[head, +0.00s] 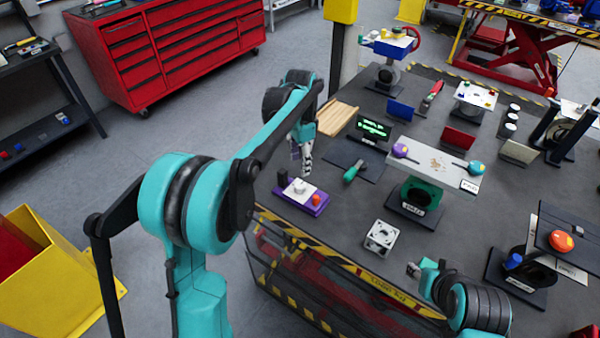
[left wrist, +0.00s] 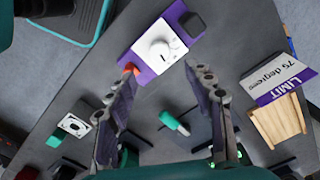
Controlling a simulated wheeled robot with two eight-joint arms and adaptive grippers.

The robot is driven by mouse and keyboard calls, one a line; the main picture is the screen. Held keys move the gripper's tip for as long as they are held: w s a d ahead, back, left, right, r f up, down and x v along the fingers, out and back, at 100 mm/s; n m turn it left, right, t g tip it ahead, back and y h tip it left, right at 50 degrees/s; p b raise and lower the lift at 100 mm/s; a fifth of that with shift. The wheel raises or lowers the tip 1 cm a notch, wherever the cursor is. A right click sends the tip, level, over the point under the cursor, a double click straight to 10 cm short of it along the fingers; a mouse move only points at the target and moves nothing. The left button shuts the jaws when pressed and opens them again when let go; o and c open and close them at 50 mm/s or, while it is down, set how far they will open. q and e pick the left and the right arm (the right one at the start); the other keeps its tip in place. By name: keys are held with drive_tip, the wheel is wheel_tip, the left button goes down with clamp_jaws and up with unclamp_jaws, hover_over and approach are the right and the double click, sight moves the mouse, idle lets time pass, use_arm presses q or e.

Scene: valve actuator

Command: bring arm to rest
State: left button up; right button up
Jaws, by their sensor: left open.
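My left gripper (head: 303,158) hangs over the left edge of the dark table, open with nothing between its fingers. In the left wrist view its two fingers (left wrist: 163,74) are spread apart. A purple box (head: 318,208) with a white dial and a red button lies on the table below the gripper; it also shows in the left wrist view (left wrist: 142,68), beyond the fingertips. My right arm (head: 470,305) comes in at the bottom right; its end is small and partly hidden, and its jaws cannot be made out.
A green-handled tool (head: 354,171) lies beside the purple box. A white square plate (head: 382,238) lies near the front edge. A green stand with a pale top plate (head: 440,165) is mid-table. A wooden tray (head: 337,117) is behind the gripper. Open floor lies left of the table.

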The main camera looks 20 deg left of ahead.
use_arm(q)
drive_tip(key=shift+r, duration=1)
drive_tip(key=s+r+n+t+b, duration=0.2)
drive_tip(key=s+n+t, duration=0.25)
drive_tip(key=s, duration=0.95)
drive_tip(key=s+f+n+t, duration=0.2)
drive_tip(key=s+f+n, duration=0.3)
drive_tip(key=s, duration=0.6)
drive_tip(key=shift+s+f+t, duration=0.35)
drive_tip(key=shift+f, duration=0.45)
